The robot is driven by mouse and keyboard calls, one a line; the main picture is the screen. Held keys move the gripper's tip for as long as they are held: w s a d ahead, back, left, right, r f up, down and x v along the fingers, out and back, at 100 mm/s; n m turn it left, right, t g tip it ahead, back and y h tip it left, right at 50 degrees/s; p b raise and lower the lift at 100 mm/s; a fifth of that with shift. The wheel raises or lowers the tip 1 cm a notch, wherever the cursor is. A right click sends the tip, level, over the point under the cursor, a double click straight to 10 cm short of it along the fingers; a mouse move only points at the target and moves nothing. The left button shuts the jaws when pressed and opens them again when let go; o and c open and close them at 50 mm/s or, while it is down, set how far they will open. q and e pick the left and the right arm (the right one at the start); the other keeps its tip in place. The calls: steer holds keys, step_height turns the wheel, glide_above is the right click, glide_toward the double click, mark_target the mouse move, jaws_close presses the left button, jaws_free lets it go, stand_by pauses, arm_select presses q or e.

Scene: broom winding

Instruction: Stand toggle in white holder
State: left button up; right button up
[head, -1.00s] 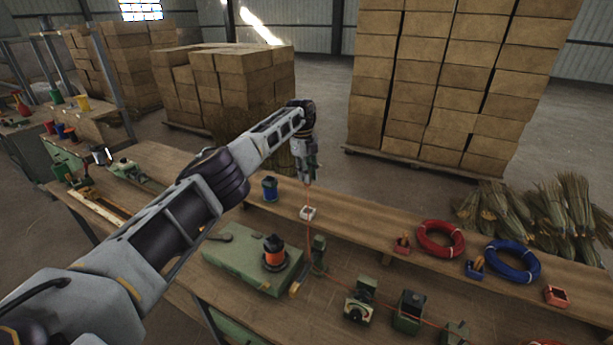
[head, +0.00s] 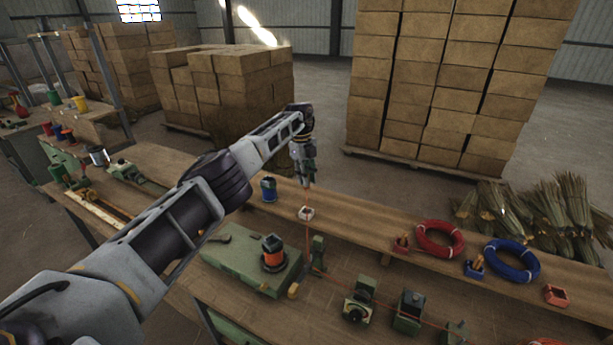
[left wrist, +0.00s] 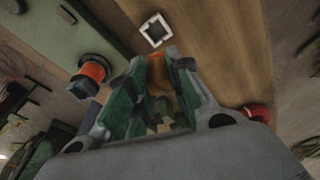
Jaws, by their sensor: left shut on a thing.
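The white holder (head: 306,213), a small square frame, sits on the raised wooden shelf; it also shows in the left wrist view (left wrist: 155,30), with an empty-looking middle. My left gripper (head: 305,181) points down above the shelf, just behind the holder and apart from it. Its green-padded fingers (left wrist: 161,85) are shut on an orange-brown piece (left wrist: 158,76), which seems to be the toggle; the fingers hide most of it. A thin orange cord (head: 309,243) runs down in front of the holder towards the green posts. My right gripper is not in view.
A blue cup (head: 269,189) stands left of the holder. A spool with orange winding (head: 273,255) stands on a green box (head: 235,262). Red (head: 440,238) and blue (head: 511,261) coils lie to the right. The shelf between holder and red coil is clear.

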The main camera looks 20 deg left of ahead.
mark_target(307, 189)
arm_select(q)
steer(key=shift+f+b, duration=0.7)
steer(key=shift+f, duration=1)
steer(key=shift+f+b, duration=0.75)
steer(key=shift+f, duration=0.45)
steer(key=shift+f+b, duration=0.85)
steer(key=shift+f, duration=0.35)
steer(key=shift+f, duration=0.15)
steer(key=shift+f+b, duration=0.5)
steer(key=shift+b, duration=0.1)
steer(key=shift+f+b, duration=1.35)
steer(key=shift+f, duration=0.25)
steer(key=o, duration=0.9)
